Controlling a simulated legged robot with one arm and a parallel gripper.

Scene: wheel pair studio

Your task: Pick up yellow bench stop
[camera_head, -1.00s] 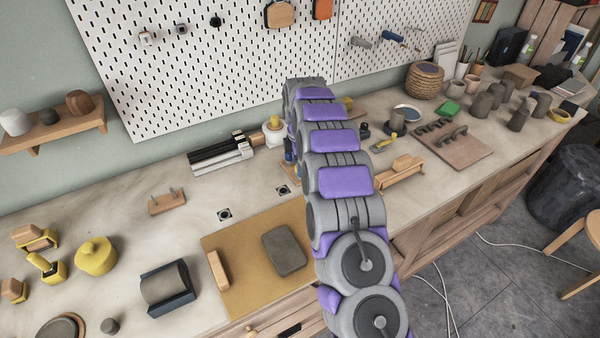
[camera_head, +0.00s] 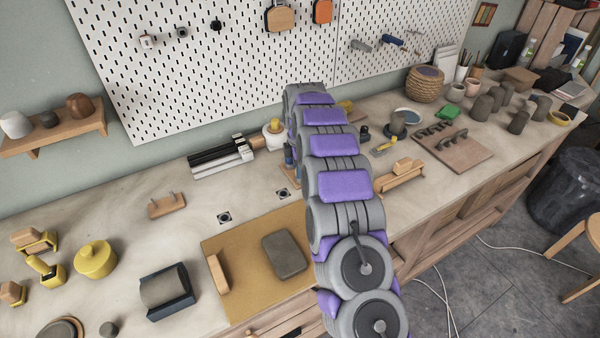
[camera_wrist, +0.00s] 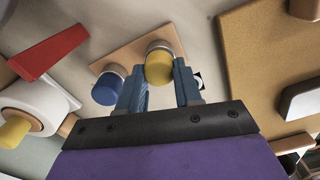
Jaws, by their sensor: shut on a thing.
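The yellow bench stop (camera_wrist: 160,68) shows in the wrist view as a short yellow cylinder with a pale metal collar. My gripper (camera_wrist: 158,82) has its two blue fingers closed on either side of it. A blue stop (camera_wrist: 105,90) of similar shape is just left of the fingers. A small wooden board (camera_wrist: 128,52) lies behind both stops; I cannot tell whether the yellow one still touches it. In the head view my arm hides the gripper and the yellow stop, and only part of the small board (camera_head: 283,194) shows.
A red piece (camera_wrist: 48,53) and a white roll (camera_wrist: 38,108) lie left in the wrist view. A tan mat (camera_head: 240,245) with a grey block (camera_head: 285,254) lies in front. A dark-and-silver rail tool (camera_head: 222,158) is left of my arm. The bench between is mostly clear.

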